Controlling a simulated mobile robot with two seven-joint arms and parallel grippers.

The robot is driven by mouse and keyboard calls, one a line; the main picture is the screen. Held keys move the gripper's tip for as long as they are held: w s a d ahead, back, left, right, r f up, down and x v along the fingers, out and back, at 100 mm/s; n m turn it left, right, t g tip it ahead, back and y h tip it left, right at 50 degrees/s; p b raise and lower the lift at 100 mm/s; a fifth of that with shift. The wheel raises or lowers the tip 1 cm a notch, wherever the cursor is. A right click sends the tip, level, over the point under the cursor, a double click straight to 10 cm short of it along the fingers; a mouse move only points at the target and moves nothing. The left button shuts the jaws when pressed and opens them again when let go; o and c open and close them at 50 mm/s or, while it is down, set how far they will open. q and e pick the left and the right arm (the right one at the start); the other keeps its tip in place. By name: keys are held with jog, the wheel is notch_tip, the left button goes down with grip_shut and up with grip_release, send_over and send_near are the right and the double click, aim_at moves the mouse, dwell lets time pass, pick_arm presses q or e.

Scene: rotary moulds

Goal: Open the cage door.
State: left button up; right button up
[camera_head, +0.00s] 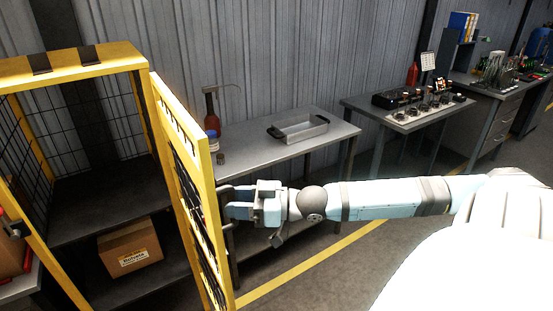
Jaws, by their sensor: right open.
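The cage (88,62) has a yellow frame with black mesh and stands at the left in the head view. Its yellow door (176,136) stands swung out from the cage front, with the cage interior showing beside it. My right gripper (228,202) is at the outer side of the door, near its free edge, with its fingers pointing left. The gripper is open; whether its fingers touch the door cannot be told. My left gripper is not in view.
A cardboard box (130,248) sits inside the cage. Behind the door, a grey table (340,131) carries a metal tray (298,130) and a dark red pump bottle (211,118). A second table (372,106) with equipment stands farther right. Floor at the lower middle is clear.

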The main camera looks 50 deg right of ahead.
jog(key=p+v, duration=0.4)
jog(key=v, duration=0.8)
jog(key=shift+s+d+p, duration=0.2)
jog(key=shift+s+p, duration=0.15)
dwell(0.5)
